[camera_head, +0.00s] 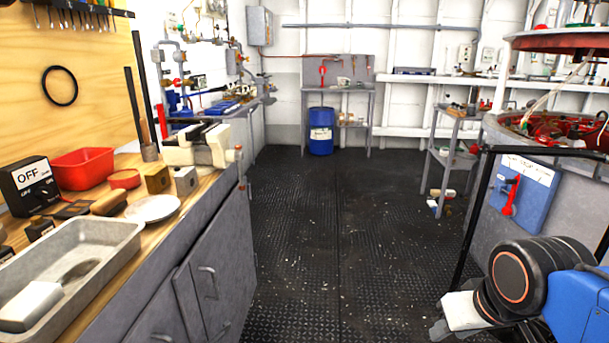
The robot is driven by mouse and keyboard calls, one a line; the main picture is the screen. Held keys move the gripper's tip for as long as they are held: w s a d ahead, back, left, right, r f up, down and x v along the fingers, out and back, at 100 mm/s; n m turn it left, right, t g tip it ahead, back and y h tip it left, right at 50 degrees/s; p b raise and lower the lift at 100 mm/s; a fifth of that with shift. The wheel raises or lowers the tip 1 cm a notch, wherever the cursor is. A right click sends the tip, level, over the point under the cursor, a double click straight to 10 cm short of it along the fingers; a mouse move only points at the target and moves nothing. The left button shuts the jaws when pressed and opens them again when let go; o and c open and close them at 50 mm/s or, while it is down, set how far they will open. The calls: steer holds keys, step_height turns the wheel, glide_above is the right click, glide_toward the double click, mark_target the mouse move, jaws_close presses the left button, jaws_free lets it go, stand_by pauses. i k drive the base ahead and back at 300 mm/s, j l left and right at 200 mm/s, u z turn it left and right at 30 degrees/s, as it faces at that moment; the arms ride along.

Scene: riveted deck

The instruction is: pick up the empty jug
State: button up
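I cannot make out a jug for certain in this view. A blue drum-like container (321,138) with a pale label stands on the floor under the far bench; I cannot see whether it is empty. My gripper (440,328) is at the bottom right, low over the deck beside the right-hand machine. Only a small grey part of it shows past my arm's white and black wrist, so its fingers are mostly hidden. No object shows in it.
A wooden-topped bench (185,203) runs along the left, with a grey metal tray (128,238), red bin (83,168), white dish (153,208) and vise (196,146). A black frame post (473,215) stands near my arm. The dark deck (330,240) between is clear.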

mark_target(341, 81)
steer(key=i, duration=8.45)
